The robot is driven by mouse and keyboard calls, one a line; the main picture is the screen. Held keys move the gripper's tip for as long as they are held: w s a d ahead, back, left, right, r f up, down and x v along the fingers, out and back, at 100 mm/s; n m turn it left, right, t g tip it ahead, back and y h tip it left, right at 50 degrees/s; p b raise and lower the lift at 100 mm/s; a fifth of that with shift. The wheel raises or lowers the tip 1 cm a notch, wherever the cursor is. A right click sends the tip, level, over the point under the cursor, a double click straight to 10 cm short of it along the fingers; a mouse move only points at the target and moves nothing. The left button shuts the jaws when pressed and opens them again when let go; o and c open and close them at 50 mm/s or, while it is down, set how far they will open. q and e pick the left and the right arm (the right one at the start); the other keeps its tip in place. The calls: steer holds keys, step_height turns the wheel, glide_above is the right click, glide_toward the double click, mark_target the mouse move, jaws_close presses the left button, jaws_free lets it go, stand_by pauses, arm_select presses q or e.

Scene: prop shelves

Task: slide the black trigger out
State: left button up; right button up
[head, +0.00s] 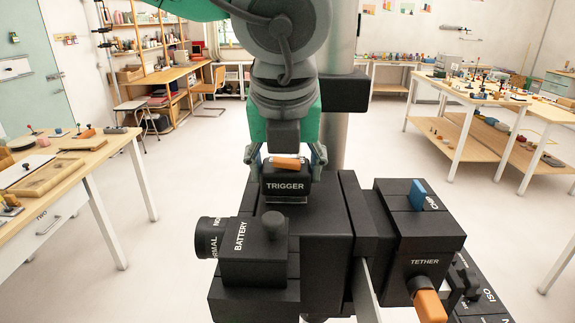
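The black trigger (286,185) is a small block with white TRIGGER lettering and an orange piece on top. It stands upright at the back of a black device (324,228). My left gripper (287,170) comes down from above, with one finger against each side of the trigger. It looks shut on it, and the fingers partly hide its sides. Whether the trigger's lower end is inside the device is hidden. My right gripper is not in view.
In front of the trigger are a BATTERY block (253,262) with a round knob (274,224) and a NORMAL dial (209,238). At right is a TETHER block (418,236) with an orange-tipped plug (429,305). Cluttered tables stand left (100,153) and right (478,97), with open floor between.

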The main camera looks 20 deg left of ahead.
arm_select(q)
steer(key=c, duration=0.3)
steer(key=shift+c, duration=0.2)
steer(key=shift+w+d+p, duration=0.15)
steer(key=shift+d+p, duration=0.1)
steer(key=shift+d, duration=0.25)
steer(key=shift+w+d+p, duration=0.15)
steer(key=shift+d+p, duration=0.1)
steer(key=shift+d, duration=0.25)
stand_by(0.8)
steer(key=shift+w+d+p, duration=0.2)
steer(key=shift+d+p, duration=0.05)
steer(key=shift+d, duration=0.5)
steer(key=shift+w+d+p, duration=0.2)
steer(key=shift+d+p, duration=0.05)
steer(key=shift+d, duration=0.45)
stand_by(1.2)
steer(key=shift+r, duration=0.15)
stand_by(0.3)
steer(key=shift+r+p, duration=1.2)
steer(key=shift+d+r+p, duration=0.15)
steer(key=shift+r+p, duration=0.55)
steer(key=shift+r, duration=0.5)
